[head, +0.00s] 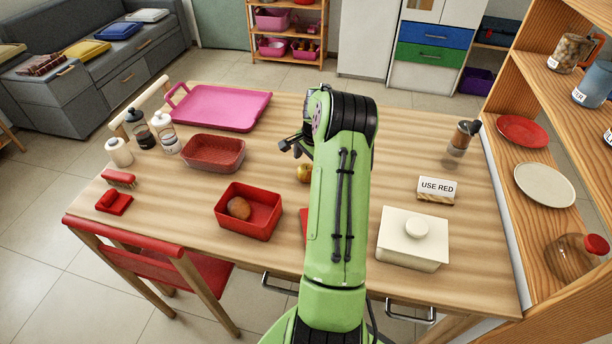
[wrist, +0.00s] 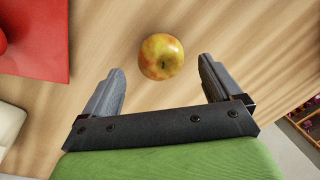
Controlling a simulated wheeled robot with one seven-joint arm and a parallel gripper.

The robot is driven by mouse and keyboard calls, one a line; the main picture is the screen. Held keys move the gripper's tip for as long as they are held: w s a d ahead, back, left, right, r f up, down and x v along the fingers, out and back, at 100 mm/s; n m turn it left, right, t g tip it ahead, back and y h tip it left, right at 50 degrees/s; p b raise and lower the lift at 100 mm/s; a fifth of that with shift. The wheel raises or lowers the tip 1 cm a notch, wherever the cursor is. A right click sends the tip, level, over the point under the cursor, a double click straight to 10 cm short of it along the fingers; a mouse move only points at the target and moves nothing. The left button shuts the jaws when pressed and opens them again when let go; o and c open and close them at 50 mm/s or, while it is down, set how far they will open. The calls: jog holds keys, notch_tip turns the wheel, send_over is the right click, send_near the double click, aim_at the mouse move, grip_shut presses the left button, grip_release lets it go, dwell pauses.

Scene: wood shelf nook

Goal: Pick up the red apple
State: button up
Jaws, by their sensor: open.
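A yellow apple with a red-orange blush (wrist: 161,56) lies on the wooden table, just beyond and between my fingertips in the wrist view. It also shows in the head view (head: 304,173), partly beside my arm. My gripper (wrist: 161,72) is open with nothing between its fingers; in the head view it is largely hidden by my arm. A red rounded thing (wrist: 2,41), cut off by the left edge of the wrist view, lies on a flat red surface (wrist: 40,50); I cannot tell what it is.
A red bin (head: 262,222) with a brown roundish item (head: 239,208) stands left of my arm. A white lidded box (head: 412,238) and a "USE RED" sign (head: 437,188) stand to the right. A dark red basket (head: 213,153) and pink tray (head: 219,107) are further left.

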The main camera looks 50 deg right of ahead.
aim_at(308, 168)
jog(key=f, duration=0.3)
jog(key=f+b, duration=0.1)
jog(key=shift+w+d+f, duration=0.25)
jog(key=shift+w, duration=0.15)
jog(key=shift+r, duration=0.1)
